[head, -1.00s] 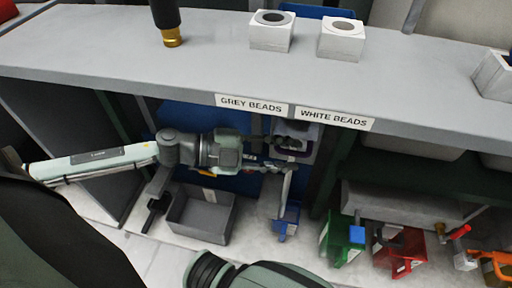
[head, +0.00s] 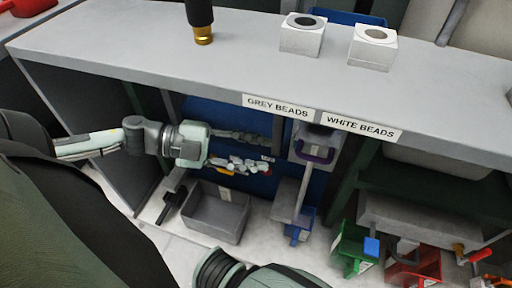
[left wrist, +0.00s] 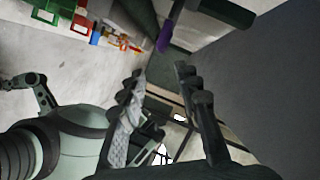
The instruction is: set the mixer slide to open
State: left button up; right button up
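A purple handle (head: 315,153), which looks like the mixer slide's, sits on a grey unit under the counter, below the bead labels. It also shows at the top of the left wrist view (left wrist: 164,38). I cannot tell whether the slide is open or shut. My left gripper (head: 262,150) is left of the handle and apart from it. Its two fingers are spread with nothing between them, as the left wrist view (left wrist: 160,105) also shows. My right arm shows at the bottom of the head view, but its gripper is not in view.
The counter edge (head: 220,92) overhangs the left gripper. A grey bin (head: 217,214) stands below it. Two white blocks with round openings stand on the counter.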

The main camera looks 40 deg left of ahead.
dwell(0.4)
pick_arm(q)
jog(key=w+a+f+n+t+y+p, duration=0.2)
jog(key=w+a+f+n+t+y, duration=0.1)
jog(key=w+a+n+t+y, duration=0.5)
jog(key=s+a+f+n+g+y, duration=0.2)
jog(key=a+f+n+g+y, duration=0.3)
jog(key=a+f+n+y, duration=0.25)
jog(key=s+d+f+n+g+h+p, duration=0.1)
jog(key=s+d+f+n+g+p, duration=0.1)
jog(key=s+d+f+n+g, duration=0.3)
jog(key=s+d+f+g, duration=0.4)
jog(key=s+d+f, duration=0.2)
jog(key=s+f, duration=0.1)
jog(key=shift+d+f, duration=0.25)
jog(key=shift+f, duration=0.4)
pick_arm(e)
jog(key=a+x, duration=0.1)
jog(key=x, duration=0.8)
jog(key=shift+s+a+f+g+y, duration=0.3)
jog(key=shift+s+a+f, duration=0.05)
jog(key=shift+a+f, duration=0.1)
